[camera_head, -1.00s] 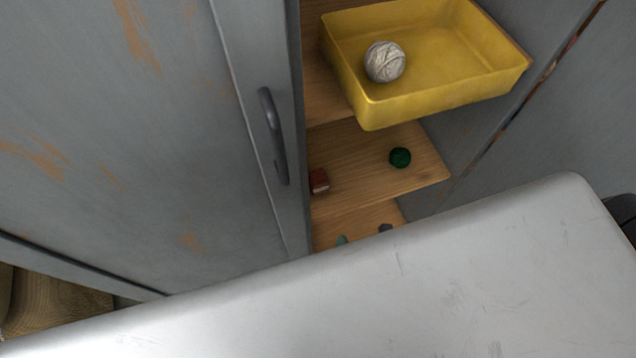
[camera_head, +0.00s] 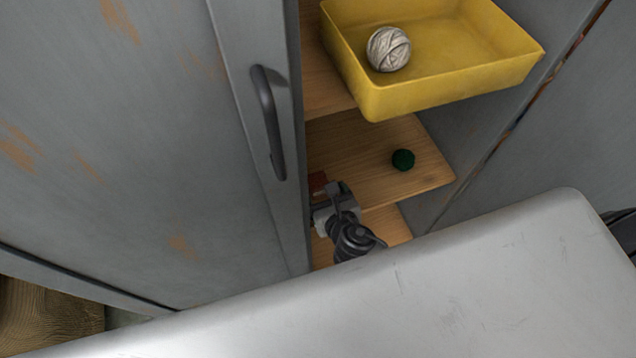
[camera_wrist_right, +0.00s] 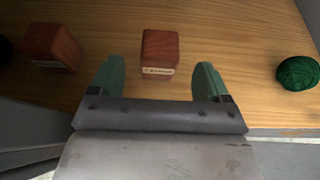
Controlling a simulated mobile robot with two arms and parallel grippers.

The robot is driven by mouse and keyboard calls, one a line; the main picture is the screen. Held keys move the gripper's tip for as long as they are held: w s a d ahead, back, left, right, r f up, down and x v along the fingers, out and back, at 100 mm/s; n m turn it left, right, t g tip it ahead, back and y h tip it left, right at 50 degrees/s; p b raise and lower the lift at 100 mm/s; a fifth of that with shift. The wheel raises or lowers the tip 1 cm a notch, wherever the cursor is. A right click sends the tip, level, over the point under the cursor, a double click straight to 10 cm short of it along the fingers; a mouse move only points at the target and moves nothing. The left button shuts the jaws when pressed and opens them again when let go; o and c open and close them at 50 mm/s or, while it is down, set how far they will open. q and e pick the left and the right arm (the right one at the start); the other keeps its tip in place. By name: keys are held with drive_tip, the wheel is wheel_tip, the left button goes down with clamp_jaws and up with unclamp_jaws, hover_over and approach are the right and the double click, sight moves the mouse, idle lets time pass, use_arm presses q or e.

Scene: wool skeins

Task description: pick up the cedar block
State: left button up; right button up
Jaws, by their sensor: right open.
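A reddish-brown cedar block (camera_wrist_right: 160,48) with a pale label lies on the wooden shelf in the right wrist view. A second, similar block (camera_wrist_right: 50,46) lies to its left. In the head view a reddish block (camera_head: 317,180) shows partly behind my right gripper (camera_head: 326,192); I cannot tell which of the two it is. My right gripper, with green fingertips (camera_wrist_right: 158,82), is open and empty. The first block is just ahead of the gap between its fingers, apart from both. My left gripper is not in view.
A dark green wool ball (camera_head: 403,160) lies on the same shelf, right of my gripper. A yellow bin (camera_head: 440,92) holding a whitish ball (camera_head: 388,48) juts out above. The grey cabinet door (camera_head: 150,150) with its handle (camera_head: 268,120) stands close on the left.

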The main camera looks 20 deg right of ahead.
sight(320, 185)
drive_tip(key=shift+w, duration=0.55)
drive_tip(key=b+x, duration=0.1)
drive_tip(key=x, duration=0.4)
drive_tip(key=shift+w, duration=0.2)
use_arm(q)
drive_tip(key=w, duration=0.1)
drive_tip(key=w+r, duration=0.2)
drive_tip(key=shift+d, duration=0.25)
use_arm(e)
drive_tip(key=shift+c, duration=0.3)
drive_tip(key=c, duration=0.9)
